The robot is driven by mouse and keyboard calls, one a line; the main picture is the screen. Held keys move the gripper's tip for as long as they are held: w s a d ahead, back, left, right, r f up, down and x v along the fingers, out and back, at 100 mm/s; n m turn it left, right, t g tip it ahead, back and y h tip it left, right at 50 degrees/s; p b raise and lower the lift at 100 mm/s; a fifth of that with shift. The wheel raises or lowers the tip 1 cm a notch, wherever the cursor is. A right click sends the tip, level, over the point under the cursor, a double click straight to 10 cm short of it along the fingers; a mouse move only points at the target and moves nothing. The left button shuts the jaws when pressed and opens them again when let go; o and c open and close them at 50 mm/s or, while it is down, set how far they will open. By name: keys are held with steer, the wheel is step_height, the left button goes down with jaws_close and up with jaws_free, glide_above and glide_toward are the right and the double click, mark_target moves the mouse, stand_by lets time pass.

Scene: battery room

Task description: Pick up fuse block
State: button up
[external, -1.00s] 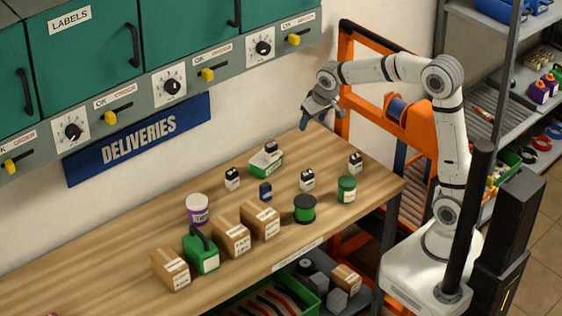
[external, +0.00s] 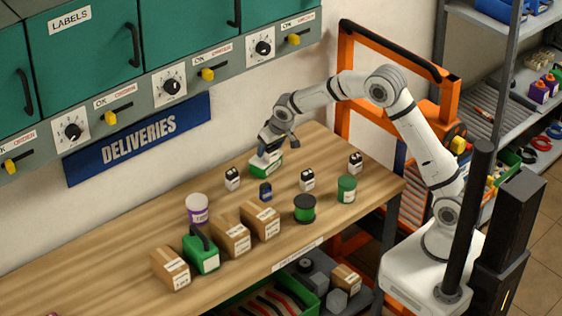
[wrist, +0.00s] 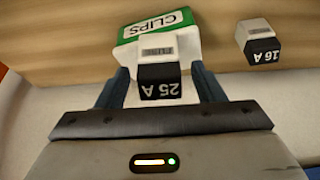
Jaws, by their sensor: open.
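A white fuse block with a black end marked "25 A" (wrist: 160,82) sits on top of a green and white box labelled CLIPS (wrist: 128,32). In the external view the CLIPS box (external: 268,170) stands near the back of the wooden table, and my gripper (external: 267,149) is over it, mostly hiding the block. In the wrist view my gripper (wrist: 160,75) is open, with its two blue-grey fingers on either side of the "25 A" block. I cannot tell whether they touch it. A similar block marked "16 A" (wrist: 260,42) lies to the right.
Similar black and white blocks (external: 232,179) (external: 307,180) (external: 355,163) and a small blue item (external: 265,192) stand nearby. A green spool (external: 305,208), a green can (external: 347,189), cardboard boxes (external: 231,236) and a purple-white tub (external: 197,209) are in front.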

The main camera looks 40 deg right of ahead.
steer(key=shift+w+f, duration=0.2)
steer(key=shift+f, duration=0.35)
steer(key=shift+c, duration=0.5)
steer(key=c, duration=1.1)
step_height(320, 180, up, 8)
steer(key=shift+f+b, duration=0.1)
steer(key=shift+b, duration=0.55)
steer(key=p+x, duration=0.1)
steer(key=x, duration=0.7)
